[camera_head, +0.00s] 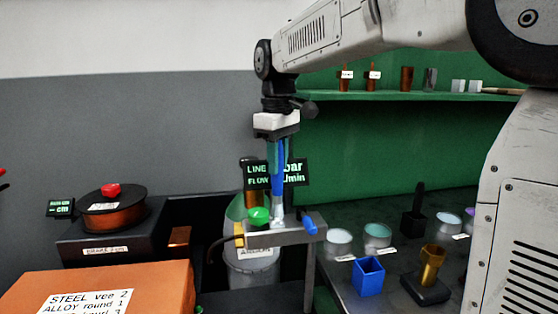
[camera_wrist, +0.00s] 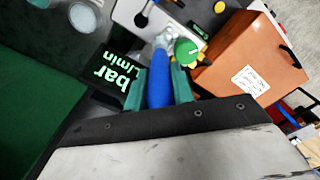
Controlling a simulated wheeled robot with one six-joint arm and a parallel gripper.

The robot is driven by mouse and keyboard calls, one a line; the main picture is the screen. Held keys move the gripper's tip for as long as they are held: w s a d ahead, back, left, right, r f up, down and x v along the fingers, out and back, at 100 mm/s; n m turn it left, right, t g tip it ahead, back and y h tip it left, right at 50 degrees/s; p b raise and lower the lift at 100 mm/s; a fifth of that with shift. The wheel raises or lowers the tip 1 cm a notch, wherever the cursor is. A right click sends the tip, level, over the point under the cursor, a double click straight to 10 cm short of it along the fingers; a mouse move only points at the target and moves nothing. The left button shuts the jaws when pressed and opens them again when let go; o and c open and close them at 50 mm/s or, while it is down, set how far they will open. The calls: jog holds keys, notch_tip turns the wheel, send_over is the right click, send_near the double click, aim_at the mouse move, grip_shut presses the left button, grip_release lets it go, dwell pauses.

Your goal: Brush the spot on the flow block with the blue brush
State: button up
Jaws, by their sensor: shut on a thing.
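My gripper (camera_head: 278,152) is shut on the handle of the blue brush (camera_head: 277,178) and holds it upright, bristle end down. The pale lower end of the brush is over or at the top of the grey flow block (camera_head: 285,236), beside its green knob (camera_head: 258,216); I cannot tell whether it touches. In the wrist view the blue handle (camera_wrist: 159,88) sits between the teal fingers (camera_wrist: 160,90), with the green knob (camera_wrist: 186,52) just beyond. The spot is not distinguishable; the brush may hide it.
A line and flow display (camera_head: 293,174) stands behind the brush. A blue open cup (camera_head: 368,276) and several jars stand to the right. An orange box (camera_head: 110,285) and a copper spool (camera_head: 112,212) are at left.

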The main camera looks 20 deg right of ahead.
jog(key=shift+s+a+r, duration=0.1)
jog(key=shift+s+a, duration=0.1)
jog(key=shift+s, duration=0.8)
jog(key=shift+s+a, duration=0.2)
jog(key=shift+s, duration=0.75)
jog(key=shift+r, duration=0.1)
